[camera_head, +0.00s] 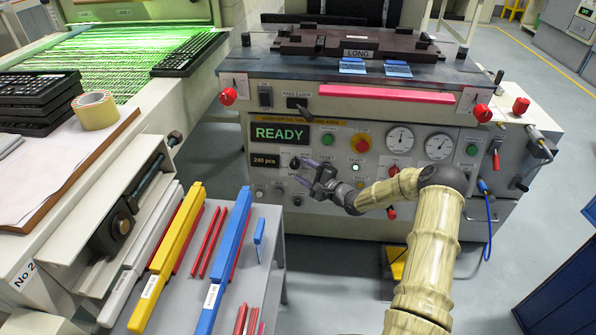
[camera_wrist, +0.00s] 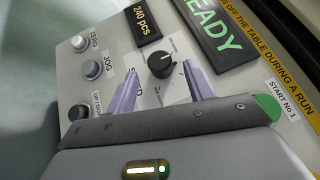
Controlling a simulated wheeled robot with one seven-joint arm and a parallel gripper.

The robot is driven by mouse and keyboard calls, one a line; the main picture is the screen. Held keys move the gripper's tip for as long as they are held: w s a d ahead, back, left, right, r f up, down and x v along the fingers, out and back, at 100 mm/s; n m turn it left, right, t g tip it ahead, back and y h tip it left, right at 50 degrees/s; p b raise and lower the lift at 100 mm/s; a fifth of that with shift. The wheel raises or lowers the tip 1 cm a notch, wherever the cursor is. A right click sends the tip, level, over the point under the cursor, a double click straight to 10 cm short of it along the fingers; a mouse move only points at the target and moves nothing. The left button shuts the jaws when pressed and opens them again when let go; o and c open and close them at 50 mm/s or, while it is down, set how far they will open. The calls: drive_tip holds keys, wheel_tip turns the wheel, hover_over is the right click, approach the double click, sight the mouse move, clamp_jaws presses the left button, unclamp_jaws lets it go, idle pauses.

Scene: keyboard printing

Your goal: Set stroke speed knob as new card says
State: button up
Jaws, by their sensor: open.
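The black round speed knob (camera_wrist: 161,65) with a white pointer line sits on a pale plate in the wrist view. Its "SPEED" label is partly hidden by a finger, and the scale marks are too small to read. In the head view, the knob (camera_head: 295,163) is on the machine's front panel, left of my gripper (camera_head: 305,172). In the wrist view, my gripper (camera_wrist: 160,72) is open, with one purple finger on each side of the knob. I cannot tell whether they touch it. I cannot identify a card with a speed setting.
A "READY" display (camera_head: 281,134) and a "240 pcs" counter (camera_head: 265,161) are beside the knob. ZERO (camera_wrist: 79,43), JOG (camera_wrist: 92,69) and another button (camera_wrist: 77,112) lie left of it in the wrist view. A side table holds coloured bars (camera_head: 175,245).

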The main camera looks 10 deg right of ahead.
sight(298, 167)
drive_tip(key=shift+b+x, duration=0.35)
drive_tip(key=shift+x, duration=1.25)
drive_tip(key=c, duration=1)
drive_tip(key=shift+m, duration=0.3)
drive_tip(key=m+t+p, duration=0.1)
drive_tip(key=m+t, duration=0.1)
drive_tip(key=m+t+h+p, duration=0.1)
drive_tip(key=m+t, duration=0.1)
drive_tip(key=shift+s+a+f, duration=0.1)
drive_tip(key=shift+f, duration=0.1)
drive_tip(key=shift+a+f+m+t+h+p, duration=0.15)
drive_tip(key=shift+m+t+h+p, duration=0.4)
drive_tip(key=shift+m+t+h, duration=0.55)
drive_tip(key=shift+f+m+t+h+p, duration=0.1)
drive_tip(key=shift+m+t+h+p, duration=0.55)
drive_tip(key=shift+m, duration=0.75)
